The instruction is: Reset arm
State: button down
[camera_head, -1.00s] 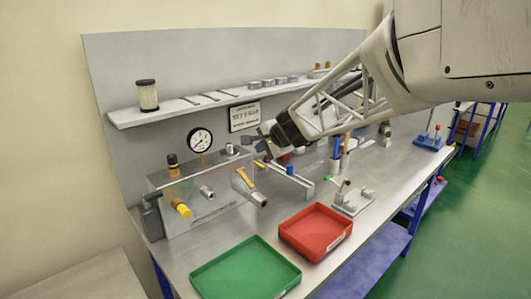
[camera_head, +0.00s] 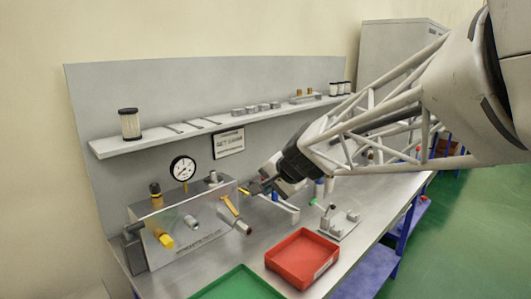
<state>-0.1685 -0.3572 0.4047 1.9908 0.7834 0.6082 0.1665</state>
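My gripper (camera_head: 258,187) is at the end of my lattice arm, which comes in from the upper right. It hangs above the bench, just right of the metal valve box (camera_head: 180,226). Its dark fingers look small and point left and down, and I cannot tell whether they are open or shut. I see nothing clearly held in it. The box carries a yellow knob (camera_head: 165,240), a yellow-handled lever (camera_head: 230,206) and a pressure gauge (camera_head: 183,168) behind it. Part of the bench behind my arm is hidden.
A red tray (camera_head: 302,258) and a green tray (camera_head: 240,284), cut by the lower edge, lie empty at the bench front. A shelf (camera_head: 110,149) on the back panel holds a white filter (camera_head: 129,124) and small parts. A small fixture (camera_head: 340,223) stands behind the red tray.

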jog(key=s+d+f+n+g+h, duration=0.1)
jog(key=s+d+f+n+h, duration=0.1)
jog(key=s+d, duration=0.4)
jog(key=s+d+f+n+g+h, duration=0.1)
jog(key=s+d, duration=0.5)
jog(key=s, duration=0.8)
jog(key=s+d+f+n+g+h, duration=0.1)
jog(key=s+d+f+n+h, duration=0.2)
jog(key=s+d, duration=0.3)
jog(key=s+f, duration=0.1)
jog(key=s, duration=0.3)
jog(key=shift+s, duration=0.35)
jog(key=c, duration=1.8)
grip_release()
